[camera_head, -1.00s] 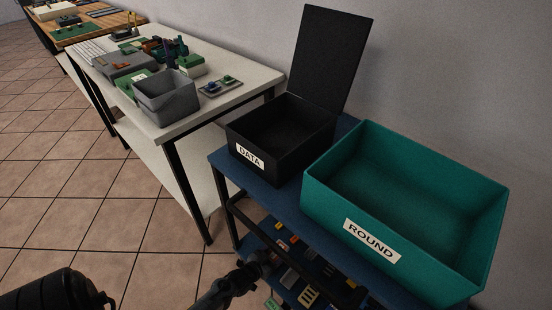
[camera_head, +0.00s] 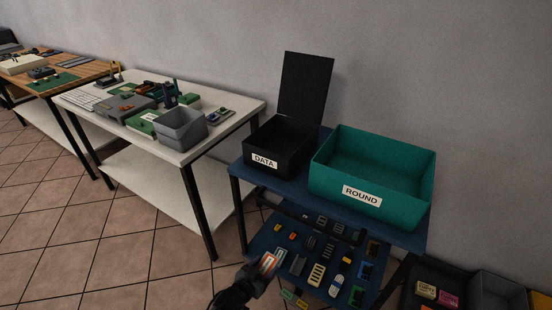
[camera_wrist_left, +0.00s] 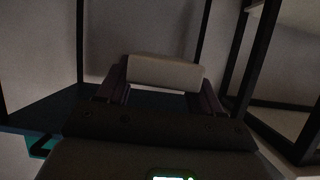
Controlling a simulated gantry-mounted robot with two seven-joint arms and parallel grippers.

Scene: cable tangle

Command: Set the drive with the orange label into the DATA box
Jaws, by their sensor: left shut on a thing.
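A small block with an orange-red and white label (camera_head: 268,262), apparently the orange-label drive, is at the tip of my left gripper (camera_head: 258,270). The gripper is shut on it at the near left edge of the cart's lower shelf. In the left wrist view a pale block (camera_wrist_left: 165,72) sits between the two fingers; its label is not visible there. The black DATA box (camera_head: 265,160) stands with its lid (camera_head: 306,85) up on the cart's blue top (camera_head: 240,172), above and behind the gripper. My right gripper is not in view.
The teal ROUND box (camera_head: 400,205) stands right of the DATA box. The lower blue shelf (camera_head: 262,243) holds several small drives and parts. A white table (camera_head: 195,150) with a grey bin (camera_head: 180,130) stands left. Dark bins (camera_head: 500,295) are at the lower right.

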